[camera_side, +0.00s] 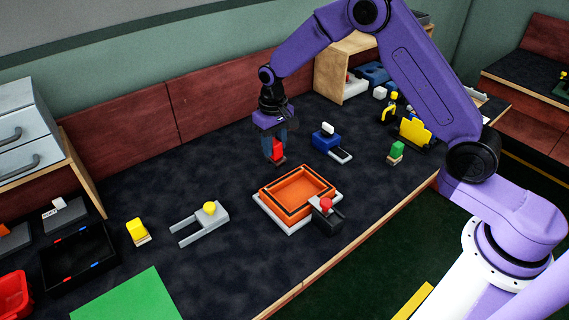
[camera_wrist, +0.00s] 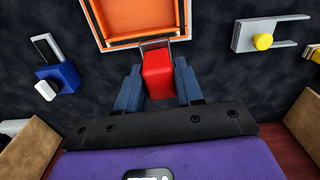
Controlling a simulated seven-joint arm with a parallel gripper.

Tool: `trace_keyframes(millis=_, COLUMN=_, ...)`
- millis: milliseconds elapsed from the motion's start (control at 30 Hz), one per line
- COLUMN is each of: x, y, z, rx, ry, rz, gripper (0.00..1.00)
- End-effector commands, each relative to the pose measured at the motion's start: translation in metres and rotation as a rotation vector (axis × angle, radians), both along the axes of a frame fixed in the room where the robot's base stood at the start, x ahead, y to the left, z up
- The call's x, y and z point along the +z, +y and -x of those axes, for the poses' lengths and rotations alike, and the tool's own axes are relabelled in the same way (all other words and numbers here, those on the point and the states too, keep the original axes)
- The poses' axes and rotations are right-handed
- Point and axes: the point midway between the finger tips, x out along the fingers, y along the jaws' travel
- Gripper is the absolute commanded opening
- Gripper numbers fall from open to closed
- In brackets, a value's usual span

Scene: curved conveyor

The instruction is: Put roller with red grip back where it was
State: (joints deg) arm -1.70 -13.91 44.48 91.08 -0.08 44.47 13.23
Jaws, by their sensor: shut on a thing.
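The roller with red grip (camera_side: 277,151) is between the fingers of my gripper (camera_side: 275,145), near the middle of the table. Its red block also shows in the wrist view (camera_wrist: 157,76), between the two blue-grey fingers of my gripper (camera_wrist: 158,88). A grey end of the roller sticks out past the red block towards the orange tray. I cannot tell whether the roller touches the table. Similar tools with a yellow grip (camera_side: 137,230) and a green grip (camera_side: 397,150) stand at the left and right of the table.
An orange tray (camera_side: 263,199) on a pale base lies in front of my gripper, with a black red-knobbed clamp (camera_side: 326,221) at its corner. A blue tool (camera_side: 326,140) with a white knob lies right. A grey fork (camera_side: 187,231) with a yellow knob lies left.

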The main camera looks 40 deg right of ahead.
Motion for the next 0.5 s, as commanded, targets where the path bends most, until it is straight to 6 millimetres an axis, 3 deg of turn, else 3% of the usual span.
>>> trace_keyframes(millis=167, x=0.000, y=-0.003, z=0.000, rx=-0.001, ry=0.000, rz=-0.001, gripper=0.00)
trace_keyframes(millis=267, x=-0.003, y=-0.016, z=0.003, rx=-0.004, ry=0.003, rz=-0.006, gripper=0.00)
trace_keyframes(millis=367, x=-0.008, y=-0.044, z=0.010, rx=-0.010, ry=0.008, rz=-0.016, gripper=0.00)
trace_keyframes(millis=500, x=-0.018, y=-0.100, z=0.032, rx=-0.018, ry=0.012, rz=-0.035, gripper=0.00)
